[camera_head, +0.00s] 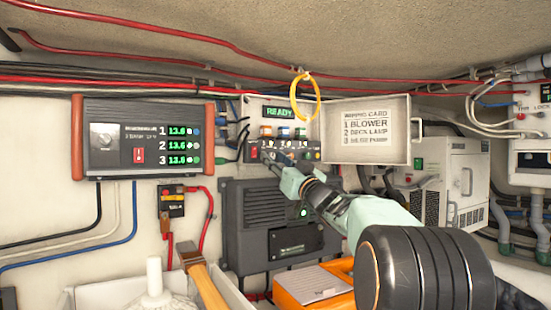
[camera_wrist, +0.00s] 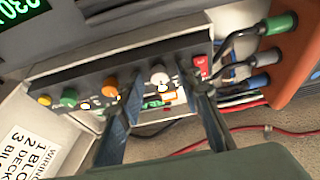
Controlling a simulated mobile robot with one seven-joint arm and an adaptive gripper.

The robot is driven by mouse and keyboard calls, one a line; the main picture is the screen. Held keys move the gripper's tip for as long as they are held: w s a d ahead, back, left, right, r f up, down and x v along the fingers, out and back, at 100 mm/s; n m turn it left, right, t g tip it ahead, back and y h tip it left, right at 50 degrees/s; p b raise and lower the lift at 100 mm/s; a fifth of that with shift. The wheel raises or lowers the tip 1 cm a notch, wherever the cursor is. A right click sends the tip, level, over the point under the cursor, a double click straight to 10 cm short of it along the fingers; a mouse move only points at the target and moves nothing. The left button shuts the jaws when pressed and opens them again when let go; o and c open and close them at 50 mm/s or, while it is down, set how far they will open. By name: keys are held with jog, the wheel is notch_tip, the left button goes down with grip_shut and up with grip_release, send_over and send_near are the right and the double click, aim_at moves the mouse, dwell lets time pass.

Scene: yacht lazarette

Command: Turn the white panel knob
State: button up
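The white knob (camera_wrist: 159,76) sits on a dark panel (camera_wrist: 90,75) in the wrist view, between an orange knob (camera_wrist: 110,88) and a red switch (camera_wrist: 200,64). Green and yellow knobs stand farther left in the same row. My gripper (camera_wrist: 165,88) is open, with one finger on each side of the white knob. I cannot tell whether the fingers touch it. In the head view my gripper (camera_head: 277,162) reaches the lower front of the panel box, where the red switch (camera_head: 254,152) shows. I cannot make out the white knob there.
A meter box (camera_head: 150,125) with a grey dial hangs at left. A lid with a wiring card (camera_head: 367,130) stands open right of the panel. A yellow ring (camera_head: 305,98) hangs above. Cables with coloured plugs (camera_wrist: 283,22) are close to my right finger.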

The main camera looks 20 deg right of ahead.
grip_shut()
jog(key=shift+n, duration=0.5)
jog(key=n+y+p, duration=0.1)
jog(key=n, duration=0.2)
jog(key=n+g+y+p, duration=0.1)
jog(key=n+y, duration=0.1)
jog(key=n, duration=0.1)
jog(key=shift+w+d+r+y, duration=0.1)
jog(key=shift+d+y, duration=0.1)
jog(key=shift+y, duration=0.1)
jog(key=shift+n+g+y+p, duration=0.45)
jog(key=shift+n+g+p, duration=0.15)
jog(key=shift+n, duration=0.8)
jog(key=shift+n+g+y+p, duration=0.5)
jog(key=shift+n+p, duration=0.1)
jog(key=shift+n, duration=0.8)
jog(key=shift+d, duration=0.1)
grip_release()
